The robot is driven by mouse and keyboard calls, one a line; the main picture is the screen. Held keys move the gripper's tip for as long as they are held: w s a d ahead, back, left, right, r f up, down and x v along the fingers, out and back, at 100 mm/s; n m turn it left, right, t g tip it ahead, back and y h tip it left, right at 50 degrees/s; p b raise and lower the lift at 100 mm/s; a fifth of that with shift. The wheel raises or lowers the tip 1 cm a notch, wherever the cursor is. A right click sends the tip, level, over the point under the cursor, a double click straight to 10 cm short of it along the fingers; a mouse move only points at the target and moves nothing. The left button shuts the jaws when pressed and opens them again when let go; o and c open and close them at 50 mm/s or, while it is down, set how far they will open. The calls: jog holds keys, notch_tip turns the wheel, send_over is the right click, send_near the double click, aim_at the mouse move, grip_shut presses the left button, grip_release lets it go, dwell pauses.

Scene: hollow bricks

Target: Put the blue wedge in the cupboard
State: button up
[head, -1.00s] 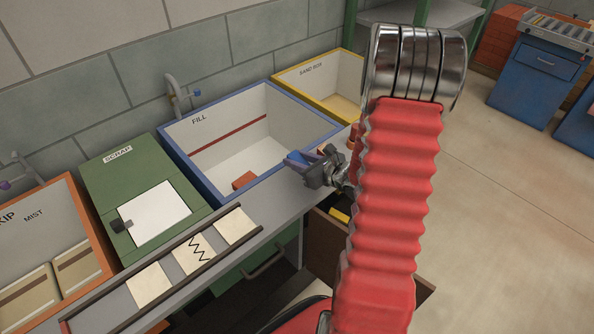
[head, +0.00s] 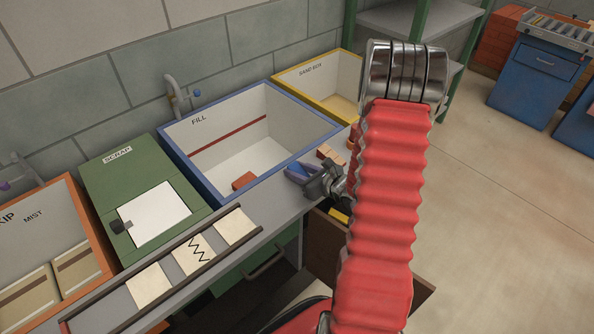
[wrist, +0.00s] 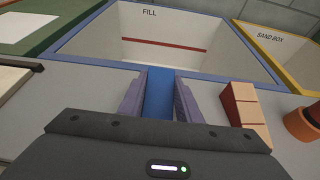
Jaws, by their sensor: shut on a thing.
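The blue wedge (wrist: 158,92) is between the two fingers of my gripper (wrist: 159,98) in the wrist view, and the jaws are shut on it. In the head view my gripper (head: 299,173) is over the grey bench, in front of the FILL bin, with a little of the blue wedge (head: 303,168) showing. I cannot tell whether the wedge touches the bench. Under the bench, a brown open drawer or cupboard front (head: 378,258) shows beside my arm, with a yellow piece (head: 339,215) inside. My arm hides part of it.
The blue-rimmed FILL bin (head: 205,150) holds a red brick (head: 244,181). The yellow SAND BOX (head: 290,78) and green SCRAP bin (head: 110,180) flank it. Orange bricks (wrist: 243,108) and an orange round piece (wrist: 302,124) stand right of my gripper. A green front with a handle (head: 265,262) is below.

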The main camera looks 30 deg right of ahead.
jog(key=o, duration=1.1)
jog(key=v, duration=1.2)
dwell(0.4)
